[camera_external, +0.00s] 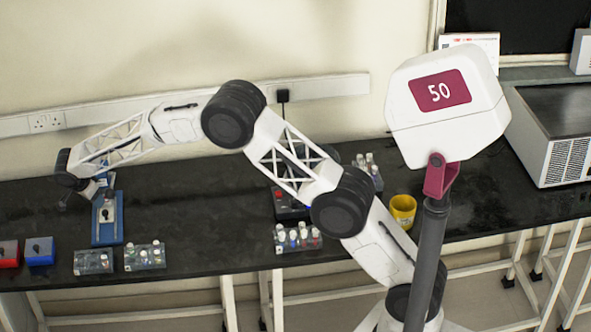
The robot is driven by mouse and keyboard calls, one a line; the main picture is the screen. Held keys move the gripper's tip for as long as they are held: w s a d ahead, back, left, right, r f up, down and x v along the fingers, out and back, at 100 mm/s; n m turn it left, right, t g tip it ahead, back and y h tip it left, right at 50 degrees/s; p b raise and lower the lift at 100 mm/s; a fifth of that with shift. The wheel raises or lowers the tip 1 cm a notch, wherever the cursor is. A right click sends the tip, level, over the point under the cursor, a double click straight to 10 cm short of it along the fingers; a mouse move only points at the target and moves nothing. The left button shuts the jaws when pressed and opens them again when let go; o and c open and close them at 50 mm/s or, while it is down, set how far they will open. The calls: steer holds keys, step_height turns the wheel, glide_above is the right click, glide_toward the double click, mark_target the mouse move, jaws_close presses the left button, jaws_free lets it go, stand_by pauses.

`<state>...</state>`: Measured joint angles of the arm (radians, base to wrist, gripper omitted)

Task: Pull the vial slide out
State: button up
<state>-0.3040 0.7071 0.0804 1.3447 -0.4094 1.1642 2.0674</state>
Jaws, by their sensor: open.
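A blue rail-like base (107,236) lies lengthwise on the black bench at the left. A pale slide piece (106,214) with a dark knob sits on it; I take this to be the vial slide, but no vial can be made out on it. My gripper (84,193) is open at the far end of the base, just left of and behind the slide piece. The gripper is small and partly hidden by my wrist. I cannot tell whether it touches anything.
Small vial racks stand at the front left (93,262), beside it (145,257), and mid-bench (298,237). A blue box (40,251) and a red box (9,254) sit at the left edge. A yellow cup (403,209) stands right.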

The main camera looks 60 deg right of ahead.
mark_target(111, 210)
steer(key=shift+f, duration=0.15)
steer(key=shift+x, duration=3.8)
steer(key=shift+d, duration=0.1)
jaws_close()
